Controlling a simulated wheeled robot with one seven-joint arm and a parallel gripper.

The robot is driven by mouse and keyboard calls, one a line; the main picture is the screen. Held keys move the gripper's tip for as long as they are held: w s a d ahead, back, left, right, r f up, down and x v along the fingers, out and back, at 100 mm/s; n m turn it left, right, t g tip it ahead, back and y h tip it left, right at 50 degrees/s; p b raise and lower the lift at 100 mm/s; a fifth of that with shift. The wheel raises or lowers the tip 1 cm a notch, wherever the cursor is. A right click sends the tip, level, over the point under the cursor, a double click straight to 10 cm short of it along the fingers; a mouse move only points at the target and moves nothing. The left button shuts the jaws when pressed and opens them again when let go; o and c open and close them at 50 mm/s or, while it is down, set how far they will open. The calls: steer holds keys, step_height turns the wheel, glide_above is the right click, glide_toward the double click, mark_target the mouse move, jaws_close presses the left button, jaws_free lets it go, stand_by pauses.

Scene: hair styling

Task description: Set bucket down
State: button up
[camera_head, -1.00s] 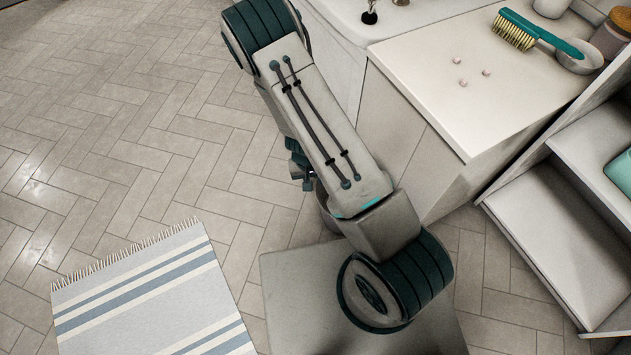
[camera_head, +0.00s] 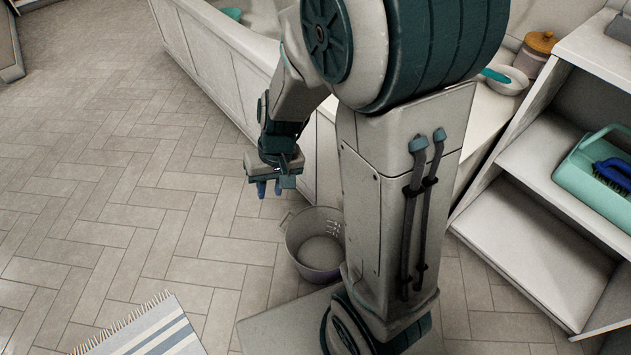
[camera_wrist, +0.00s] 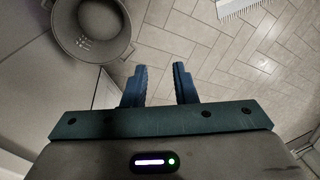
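The grey bucket (camera_head: 317,243) stands upright on the tiled floor in the head view, close beside my arm, which hides part of its right side. It looks empty. In the wrist view the bucket (camera_wrist: 92,30) is at the upper left, apart from the fingers. My gripper (camera_head: 270,188) is above the floor, up and to the left of the bucket in the head view. Its two blue fingers (camera_wrist: 160,86) are apart with only floor between them, so it is open and empty.
A white cabinet (camera_head: 215,65) runs behind the bucket. Open shelves (camera_head: 545,235) at right hold a teal caddy (camera_head: 600,185) with a blue brush. A striped rug (camera_head: 150,335) lies at the lower left. The tiled floor on the left is clear.

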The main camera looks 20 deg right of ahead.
steer(key=s+d+r+h, duration=0.2)
steer(key=s+d+r, duration=0.4)
steer(key=s+r, duration=0.3)
steer(key=shift+s+d+r+t, duration=0.25)
steer(key=shift+d+r+t, duration=0.1)
steer(key=shift+t, duration=0.05)
